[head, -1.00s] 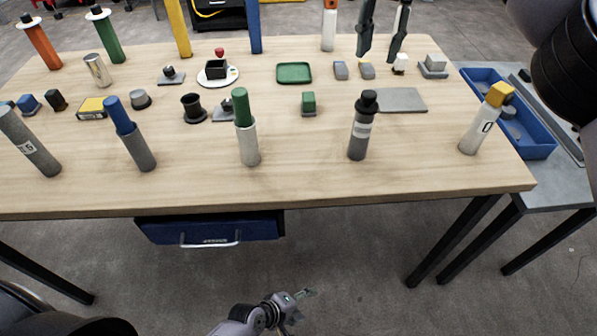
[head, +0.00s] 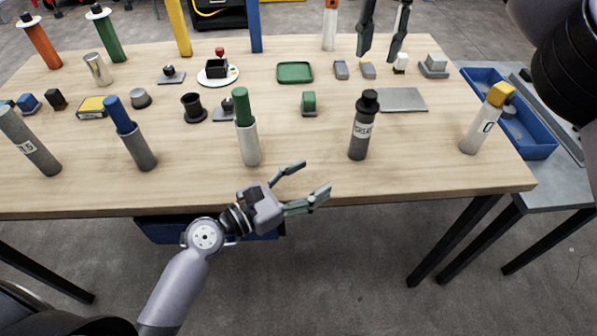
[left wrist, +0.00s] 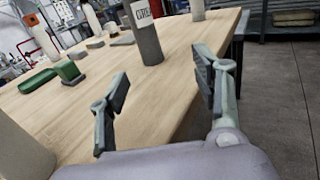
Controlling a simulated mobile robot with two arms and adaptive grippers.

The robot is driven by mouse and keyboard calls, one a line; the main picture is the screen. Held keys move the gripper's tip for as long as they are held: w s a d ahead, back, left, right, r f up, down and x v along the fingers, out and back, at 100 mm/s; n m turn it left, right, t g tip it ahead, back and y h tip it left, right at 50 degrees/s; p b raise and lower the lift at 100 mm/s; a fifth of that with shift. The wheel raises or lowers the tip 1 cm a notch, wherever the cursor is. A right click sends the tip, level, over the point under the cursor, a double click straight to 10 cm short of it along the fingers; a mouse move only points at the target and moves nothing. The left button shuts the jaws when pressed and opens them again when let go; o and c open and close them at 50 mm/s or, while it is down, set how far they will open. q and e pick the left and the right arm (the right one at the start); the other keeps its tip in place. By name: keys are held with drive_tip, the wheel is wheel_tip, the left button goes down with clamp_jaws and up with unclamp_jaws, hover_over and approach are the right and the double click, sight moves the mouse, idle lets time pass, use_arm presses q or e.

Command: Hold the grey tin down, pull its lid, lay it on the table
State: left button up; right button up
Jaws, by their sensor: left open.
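A dark grey tin (head: 360,140) with a pale label and a black knobbed lid (head: 367,102) stands upright near the front right of the table. It also shows in the left wrist view (left wrist: 149,44), its lid cut off by the top edge. My left gripper (head: 316,177) is open and empty at the table's front edge, left of and nearer than the tin, not touching it. My right gripper (head: 379,57) hangs at the far side, fingers down and apart, with nothing seen between them.
A green-capped tube (head: 249,145) stands left of the tin and a yellow-capped bottle (head: 476,132) right of it. A flat grey plate (head: 402,100) lies behind the tin. A green block (head: 309,103) is behind left. The wooden table (head: 410,175) is bare in front.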

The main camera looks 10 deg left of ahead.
sight(354, 141)
use_arm(q)
drive_tip(key=shift+w+a+r+n+t+y, duration=0.15)
drive_tip(key=shift+w+a+r+t, duration=0.1)
drive_tip(key=shift+a, duration=0.15)
drive_tip(key=shift+w+a+r+n+t+y, duration=0.15)
drive_tip(key=shift+w+a+r, duration=0.05)
drive_tip(key=shift+a, duration=0.2)
drive_tip(key=shift+w+d, duration=0.15)
drive_tip(key=shift+w, duration=0.15)
drive_tip(key=x, duration=1.6)
drive_tip(key=shift+w+d, duration=0.15)
drive_tip(key=shift+d, duration=0.1)
